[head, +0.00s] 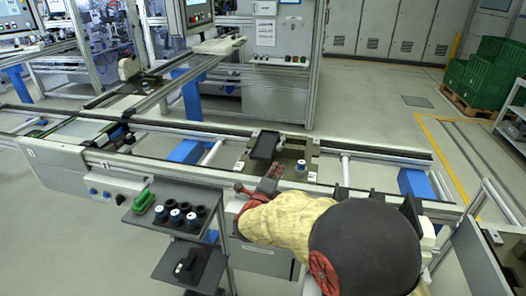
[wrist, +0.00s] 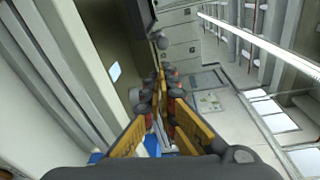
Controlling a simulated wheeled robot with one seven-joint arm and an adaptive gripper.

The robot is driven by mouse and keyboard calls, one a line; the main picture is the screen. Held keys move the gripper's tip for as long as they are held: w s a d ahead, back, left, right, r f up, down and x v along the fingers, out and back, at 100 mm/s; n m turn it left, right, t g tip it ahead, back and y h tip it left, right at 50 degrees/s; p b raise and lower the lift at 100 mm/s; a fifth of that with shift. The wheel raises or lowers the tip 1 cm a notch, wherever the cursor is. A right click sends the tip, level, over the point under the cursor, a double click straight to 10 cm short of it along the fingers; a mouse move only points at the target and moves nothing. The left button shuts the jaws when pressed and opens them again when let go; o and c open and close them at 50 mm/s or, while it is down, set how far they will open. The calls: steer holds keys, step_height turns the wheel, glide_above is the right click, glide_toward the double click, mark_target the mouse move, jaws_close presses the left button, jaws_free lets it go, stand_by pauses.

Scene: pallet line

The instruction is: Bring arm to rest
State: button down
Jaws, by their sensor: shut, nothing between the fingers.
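My gripper (head: 272,174) is shut and empty. It is stretched out over the near rail of the conveyor line (head: 225,175), just in front of the pallet station. My arm, in its yellowish cover, reaches in from the lower right and hides part of the rail. In the wrist view my gripper's fingers (wrist: 163,78) point away from the camera and lie close together, with nothing seen held between them.
At the station are a black block (head: 265,145) and a small blue-and-white cylinder (head: 300,168). A black shelf (head: 150,221) at the front left bears a green item (head: 143,201), several cylinders and black cups. Green crates (head: 490,72) stand far right. Floor at right is open.

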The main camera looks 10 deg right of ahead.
steer(key=s+a+r+n+g+y+p, duration=0.2)
steer(key=s+a+r+n+y, duration=0.4)
steer(key=s+r+n+y, duration=0.5)
steer(key=s+d+f+n+g+h, duration=0.1)
steer(key=s+n, duration=0.4)
steer(key=s, duration=0.5)
steer(key=s+d+f+n+g+h+p, duration=0.1)
steer(key=s+d+n+g, duration=0.3)
steer(key=s, duration=0.6)
steer(key=s+d+f+n+g+h+p, duration=0.1)
steer(key=s+n, duration=0.4)
steer(key=s, duration=0.5)
steer(key=shift+d+n+g, duration=0.3)
steer(key=shift+d+g, duration=0.5)
steer(key=shift+d, duration=0.15)
